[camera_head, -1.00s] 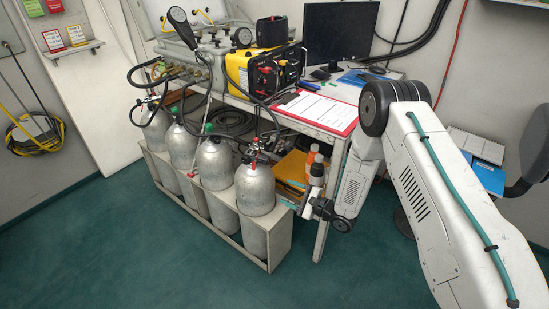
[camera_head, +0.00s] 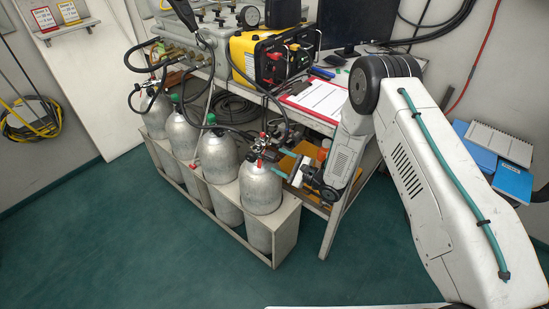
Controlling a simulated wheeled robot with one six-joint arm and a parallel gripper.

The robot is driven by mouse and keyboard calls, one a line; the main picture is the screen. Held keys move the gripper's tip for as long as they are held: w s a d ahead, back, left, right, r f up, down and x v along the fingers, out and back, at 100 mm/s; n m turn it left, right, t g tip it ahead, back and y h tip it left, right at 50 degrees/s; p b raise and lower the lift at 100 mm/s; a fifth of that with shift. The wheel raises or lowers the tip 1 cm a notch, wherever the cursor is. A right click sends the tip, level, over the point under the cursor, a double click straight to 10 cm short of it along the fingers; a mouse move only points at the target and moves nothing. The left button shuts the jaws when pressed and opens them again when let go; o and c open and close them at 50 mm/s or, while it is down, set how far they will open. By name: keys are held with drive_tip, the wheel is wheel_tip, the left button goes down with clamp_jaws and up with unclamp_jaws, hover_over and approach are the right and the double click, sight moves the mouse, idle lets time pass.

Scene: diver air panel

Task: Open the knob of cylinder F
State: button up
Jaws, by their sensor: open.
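Several grey gas cylinders stand upright in a rack at the centre left. The nearest, rightmost cylinder (camera_head: 261,188) has a dark valve with a small red knob (camera_head: 262,136) and a black hose on top. Two middle cylinders have green tops (camera_head: 211,119). I cannot read any letter on the cylinders, so I cannot tell which is F. My gripper (camera_head: 286,163) is open, just right of the nearest cylinder's valve and pointing left at it. Its fingertips are small and partly lost against the clutter; I cannot tell whether they touch the valve.
The pale rack (camera_head: 286,232) encloses the cylinders' lower parts. A bench holds a yellow power unit (camera_head: 268,55), a red clipboard (camera_head: 316,99) and a monitor (camera_head: 349,22). A bench leg (camera_head: 334,232) stands beside my wrist. The green floor (camera_head: 130,235) is clear in front.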

sight(276, 159)
drive_tip(key=shift+x, duration=1.55)
drive_tip(key=c, duration=1)
